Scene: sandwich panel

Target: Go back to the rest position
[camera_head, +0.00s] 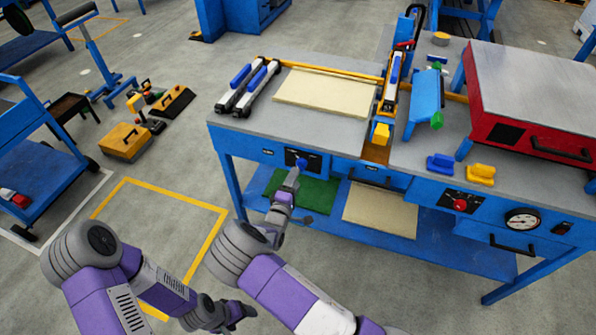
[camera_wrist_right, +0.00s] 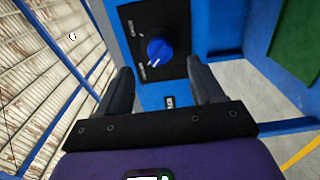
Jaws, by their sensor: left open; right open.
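My right gripper (camera_head: 294,174) is at the front face of the workbench, by the blue knob (camera_head: 301,162) on a black panel (camera_head: 315,160). In the right wrist view the two dark fingers of my right gripper (camera_wrist_right: 160,68) are spread, with the blue knob (camera_wrist_right: 160,50) ahead between their tips. A gap shows on each side of the knob, and the fingers hold nothing. My left gripper (camera_head: 238,315) is low at the bottom of the head view, over the floor, apart from the bench. It is open, and I see nothing in it.
The bench top (camera_head: 250,130) carries a cream panel (camera_head: 325,92), blue-and-white bars (camera_head: 248,88) and a red-sided press (camera_head: 535,100). A lower shelf (camera_head: 420,240) holds a green and a cream sheet. A yellow floor outline (camera_head: 165,192) and open floor lie left of the bench.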

